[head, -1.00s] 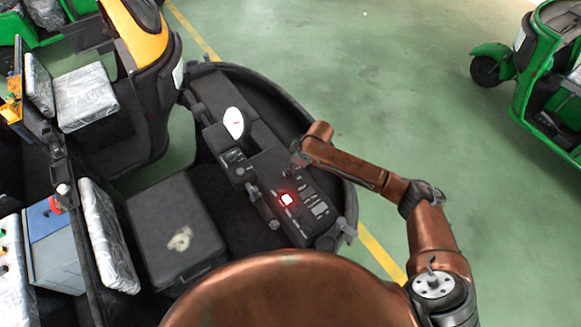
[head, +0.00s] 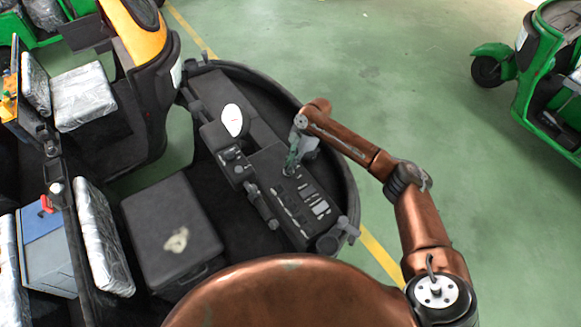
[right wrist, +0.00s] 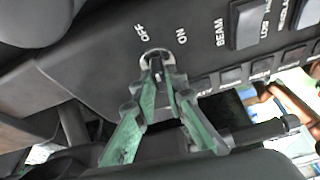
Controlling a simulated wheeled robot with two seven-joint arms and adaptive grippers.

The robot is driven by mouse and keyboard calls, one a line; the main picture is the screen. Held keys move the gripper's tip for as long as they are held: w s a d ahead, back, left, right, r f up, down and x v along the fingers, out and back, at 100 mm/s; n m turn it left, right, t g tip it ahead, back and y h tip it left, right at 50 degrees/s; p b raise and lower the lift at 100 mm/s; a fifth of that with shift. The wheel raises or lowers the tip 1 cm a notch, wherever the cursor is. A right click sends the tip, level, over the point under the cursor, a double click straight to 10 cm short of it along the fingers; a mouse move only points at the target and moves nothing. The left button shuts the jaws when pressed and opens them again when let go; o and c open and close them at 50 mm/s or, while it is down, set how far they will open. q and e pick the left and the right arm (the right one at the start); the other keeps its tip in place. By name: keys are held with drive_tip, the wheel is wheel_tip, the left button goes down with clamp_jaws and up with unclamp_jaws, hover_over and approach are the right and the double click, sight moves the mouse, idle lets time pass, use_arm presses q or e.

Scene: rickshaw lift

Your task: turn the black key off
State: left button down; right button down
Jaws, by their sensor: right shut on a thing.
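The black key sits in a silver-rimmed ignition switch (right wrist: 146,57) on the dark control panel (head: 269,157), and it is mostly hidden between my fingertips. The words OFF and ON are printed beside the switch, OFF to the left and ON to the right in the right wrist view. My right gripper (right wrist: 160,78) has green fingers and is shut on the key. In the head view the right gripper (head: 289,170) reaches down onto the panel from the upper right. My left gripper is not in view.
Rows of switches (head: 321,208) lie close to the key, including one labelled BEAM. A lever with a white oval top (head: 232,120) stands to the left. A dark seat box (head: 172,232) is further left. Green floor is open to the right.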

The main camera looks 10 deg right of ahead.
drive_tip(key=shift+f+n+g+b, duration=0.1)
drive_tip(key=shift+n+g+b, duration=0.3)
drive_tip(key=shift+n, duration=0.3)
drive_tip(key=c, duration=2)
unclamp_jaws()
drive_tip(key=shift+o, duration=0.2)
drive_tip(key=shift+w, duration=0.1)
drive_tip(key=v, duration=1.2)
drive_tip(key=shift+a, duration=0.15)
